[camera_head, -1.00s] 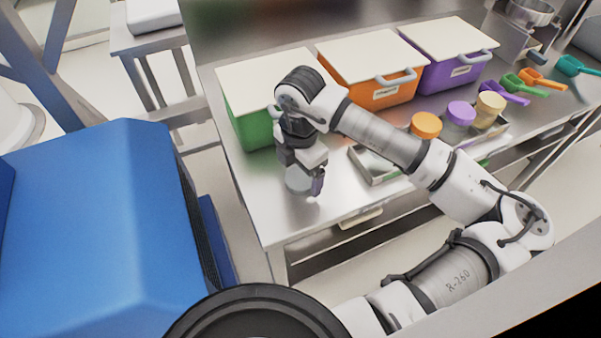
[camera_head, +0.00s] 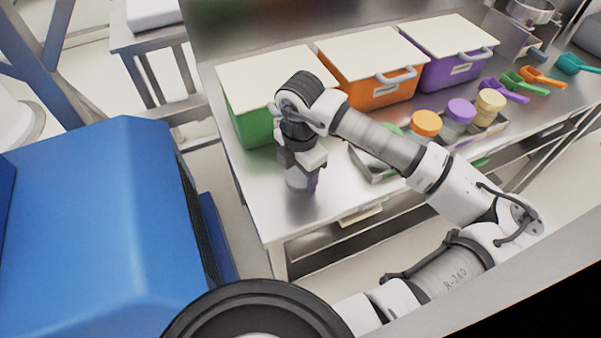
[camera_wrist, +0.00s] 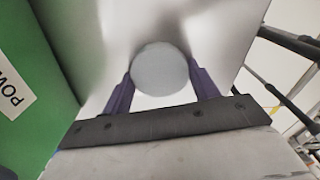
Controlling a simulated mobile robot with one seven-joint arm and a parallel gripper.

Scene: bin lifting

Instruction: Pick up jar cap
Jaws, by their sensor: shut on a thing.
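A pale grey round jar cap (camera_wrist: 160,70) shows from above in the wrist view, between the two purple fingers. In the head view the greyish jar (camera_head: 296,183) stands on the metal table near its front left corner, mostly hidden by my gripper. My gripper (camera_head: 303,181) points down and is shut on the cap, one finger on each side, as it also shows in the wrist view (camera_wrist: 161,82). The wrist view shows only the round top, so the seam between cap and jar is hidden.
A green bin (camera_head: 247,128), an orange bin (camera_head: 368,97) and a purple bin (camera_head: 452,78) line the back of the table. Jars with an orange cap (camera_head: 426,122), a purple cap (camera_head: 461,109) and a yellowish cap (camera_head: 490,101) stand to the right. Several scoops lie farther right.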

